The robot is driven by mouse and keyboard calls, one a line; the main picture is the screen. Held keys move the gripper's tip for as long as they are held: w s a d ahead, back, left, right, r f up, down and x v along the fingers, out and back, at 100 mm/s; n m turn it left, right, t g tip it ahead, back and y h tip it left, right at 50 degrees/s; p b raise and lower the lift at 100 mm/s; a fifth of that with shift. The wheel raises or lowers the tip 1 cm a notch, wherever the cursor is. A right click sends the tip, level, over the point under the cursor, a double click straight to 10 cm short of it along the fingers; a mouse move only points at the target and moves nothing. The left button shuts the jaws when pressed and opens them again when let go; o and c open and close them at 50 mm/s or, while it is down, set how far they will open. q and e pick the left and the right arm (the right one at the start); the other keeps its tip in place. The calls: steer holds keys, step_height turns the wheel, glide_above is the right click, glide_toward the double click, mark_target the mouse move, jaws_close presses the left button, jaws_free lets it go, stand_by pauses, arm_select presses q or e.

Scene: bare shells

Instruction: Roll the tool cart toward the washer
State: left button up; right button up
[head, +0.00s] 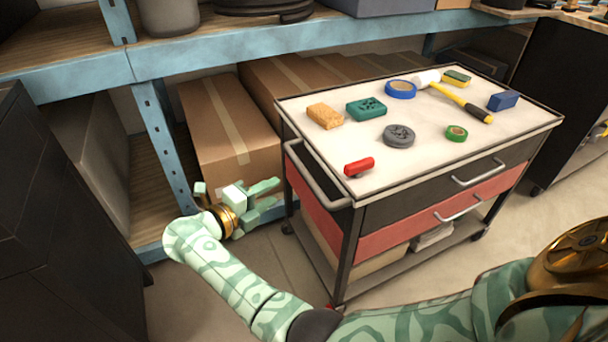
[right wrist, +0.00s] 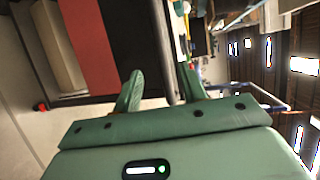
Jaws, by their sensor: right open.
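The tool cart (head: 395,215) stands in the middle of the head view, with a white top, dark and red drawers and a lower shelf on casters. A grey bar handle (head: 316,183) is on its left end. My right gripper (head: 277,193) is open and empty, just left of this handle, fingers pointing at the cart. In the right wrist view the cart's red and dark panels (right wrist: 88,45) lie ahead, and a grey bar (right wrist: 168,60) shows between the open fingers (right wrist: 162,80); contact cannot be told. My left gripper is out of view. I cannot make out a washer.
Loose items lie on the cart top, including a red cylinder (head: 359,167) and a yellow-handled tool (head: 462,103). A blue-framed shelf (head: 168,150) with cardboard boxes (head: 228,130) stands behind. Dark cabinets stand left (head: 50,210) and right (head: 560,100). Floor is clear at lower right.

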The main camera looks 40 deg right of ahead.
mark_target(302, 176)
steer(key=b+x, duration=0.3)
steer(key=x, duration=0.9)
steer(key=shift+w+d+f, duration=0.1)
steer(key=shift+f, duration=0.05)
steer(key=shift+d, duration=0.4)
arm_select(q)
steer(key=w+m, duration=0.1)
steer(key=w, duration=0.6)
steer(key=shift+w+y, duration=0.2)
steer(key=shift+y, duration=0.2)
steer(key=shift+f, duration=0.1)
arm_select(e)
steer(key=shift+c, duration=0.2)
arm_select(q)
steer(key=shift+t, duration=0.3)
arm_select(e)
jaws_close()
